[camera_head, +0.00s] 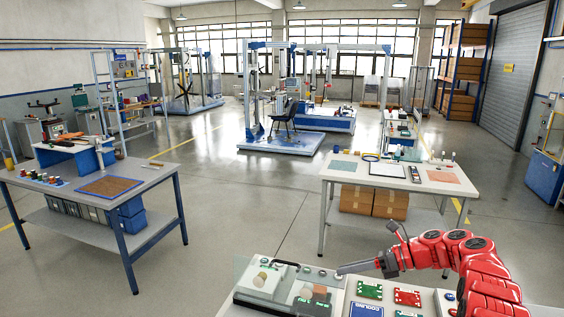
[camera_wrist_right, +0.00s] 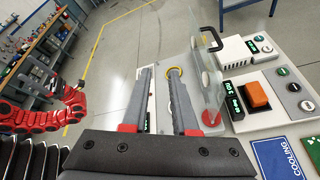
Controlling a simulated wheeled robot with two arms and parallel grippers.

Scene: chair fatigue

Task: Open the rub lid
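A clear lid (camera_head: 258,277) with a black handle (camera_head: 285,263) stands over the left part of the test panel in the head view. The lid also shows in the right wrist view, tilted, with its handle (camera_wrist_right: 217,32) at the top. My right gripper (camera_head: 339,270) comes in from the right, just right of the lid. In the right wrist view its fingers (camera_wrist_right: 158,72) are parted, with nothing held between them. The lid is beside the right finger; whether they touch is unclear.
The panel holds an orange switch (camera_wrist_right: 257,93), green and red blocks (camera_head: 407,297) and a blue COOLING plate (camera_head: 366,309). A white table (camera_head: 335,176) with cardboard boxes below stands behind. A grey workbench (camera_head: 60,193) is at the left. Open floor lies between.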

